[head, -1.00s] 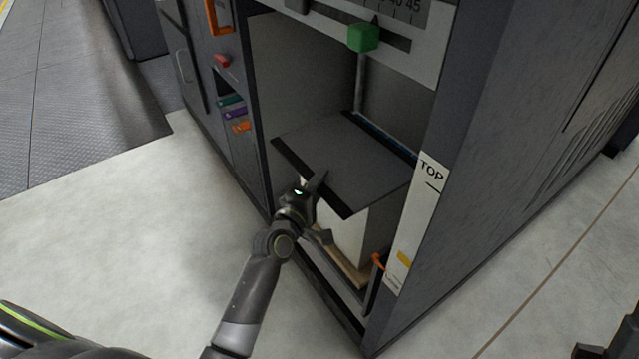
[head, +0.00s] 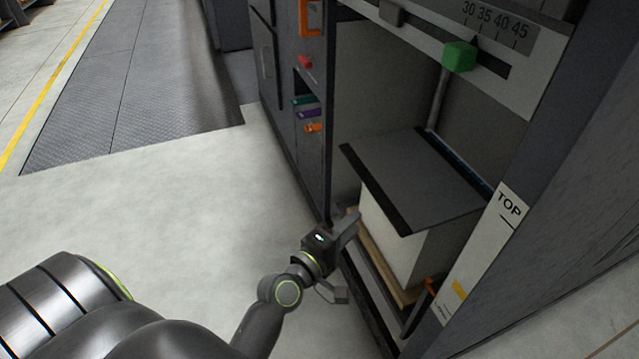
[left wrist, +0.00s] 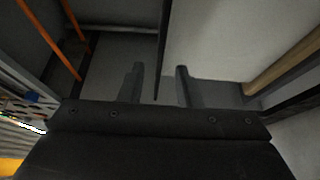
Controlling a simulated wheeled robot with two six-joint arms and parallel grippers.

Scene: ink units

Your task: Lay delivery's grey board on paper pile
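The grey board (head: 420,172), with a black strip along its front edge, lies roughly flat over the white paper pile (head: 392,232) inside the delivery bay. Its front edge overhangs the pile; whether its whole underside touches is hidden. My left gripper (head: 346,262) is open and empty, in front of the board's front edge and apart from it. In the left wrist view, the two fingers (left wrist: 159,85) stand apart, with the board's edge (left wrist: 163,45) seen as a thin dark strip between them and the pile (left wrist: 220,40) to the right. My right gripper is not in view.
The pile stands on a wooden pallet (head: 375,255). A green knob (head: 459,56) sits on a scale above the bay. Coloured handles (head: 309,113) are on the left post, a panel marked TOP (head: 509,197) on the right. The floor (head: 170,215) to the left is clear.

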